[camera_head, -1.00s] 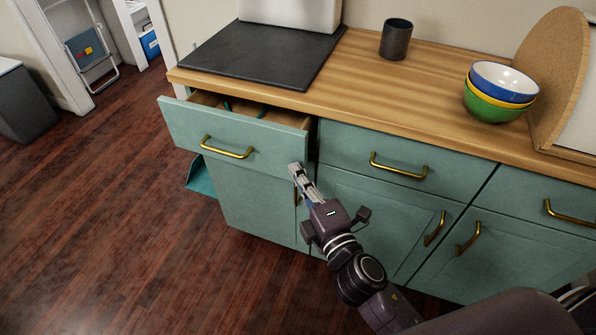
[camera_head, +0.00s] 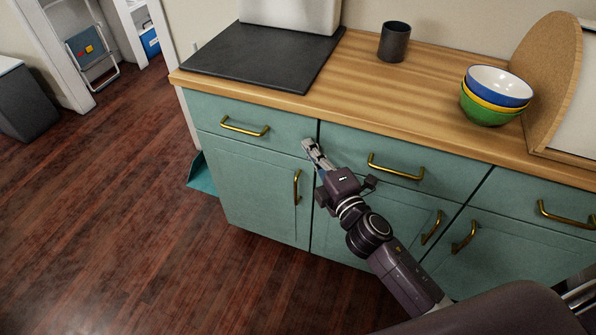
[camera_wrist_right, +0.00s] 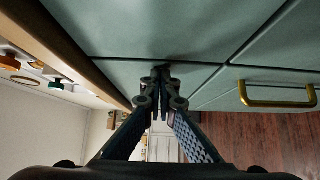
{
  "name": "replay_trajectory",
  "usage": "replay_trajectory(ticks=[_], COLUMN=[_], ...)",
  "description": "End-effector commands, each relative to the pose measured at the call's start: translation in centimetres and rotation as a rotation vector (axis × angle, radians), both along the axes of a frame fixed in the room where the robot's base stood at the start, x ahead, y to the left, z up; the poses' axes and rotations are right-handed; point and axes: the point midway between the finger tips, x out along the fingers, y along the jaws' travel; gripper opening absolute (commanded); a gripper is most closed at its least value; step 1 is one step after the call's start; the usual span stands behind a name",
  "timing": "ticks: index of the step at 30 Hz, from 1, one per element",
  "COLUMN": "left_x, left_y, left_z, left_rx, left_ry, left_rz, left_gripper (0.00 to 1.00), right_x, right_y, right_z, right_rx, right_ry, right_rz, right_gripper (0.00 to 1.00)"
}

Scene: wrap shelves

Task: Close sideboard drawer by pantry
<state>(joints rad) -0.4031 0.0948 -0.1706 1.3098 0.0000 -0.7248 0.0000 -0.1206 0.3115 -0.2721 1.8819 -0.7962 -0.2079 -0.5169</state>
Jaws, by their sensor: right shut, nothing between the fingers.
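The sideboard (camera_head: 262,205) is teal with a wooden top. Its left drawer (camera_head: 288,127), with a brass handle (camera_head: 245,127), sits flush in the front, level with the middle drawer (camera_head: 340,142). My right gripper (camera_head: 309,143) is shut and empty, its fingertips at the right edge of the left drawer's front. In the right wrist view the shut fingertips (camera_wrist_right: 161,73) are against or very close to the teal front; I cannot tell whether they touch. My left gripper is not in view.
A teal piece (camera_head: 201,174) juts out at the sideboard's left side. The wooden floor (camera_head: 120,220) at left is clear.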

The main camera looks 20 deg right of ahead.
Motion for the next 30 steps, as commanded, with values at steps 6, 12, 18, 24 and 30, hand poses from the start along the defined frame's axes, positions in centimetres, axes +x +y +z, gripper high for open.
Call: replay_trajectory(ticks=[6, 12, 18, 24, 30], left_x=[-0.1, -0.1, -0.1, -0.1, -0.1], left_y=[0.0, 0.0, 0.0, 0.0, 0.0], left_z=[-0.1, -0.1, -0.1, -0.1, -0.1], left_rx=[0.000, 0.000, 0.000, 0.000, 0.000], left_ry=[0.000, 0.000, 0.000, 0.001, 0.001], left_rz=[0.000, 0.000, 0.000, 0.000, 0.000], left_gripper=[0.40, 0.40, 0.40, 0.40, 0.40], right_x=[0.4, 0.3, -1.5, -5.1, -8.5], right_y=[-0.6, -0.8, -1.0, -1.3, -1.6], right_z=[0.2, 0.3, 0.1, 0.0, 0.0], right_rx=[-0.003, -0.004, -0.003, 0.000, 0.001], right_ry=[-0.005, -0.006, -0.001, 0.001, 0.002], right_rz=[-0.012, -0.015, -0.014, -0.010, -0.006], right_gripper=[0.00, 0.00, 0.00, 0.00, 0.00])
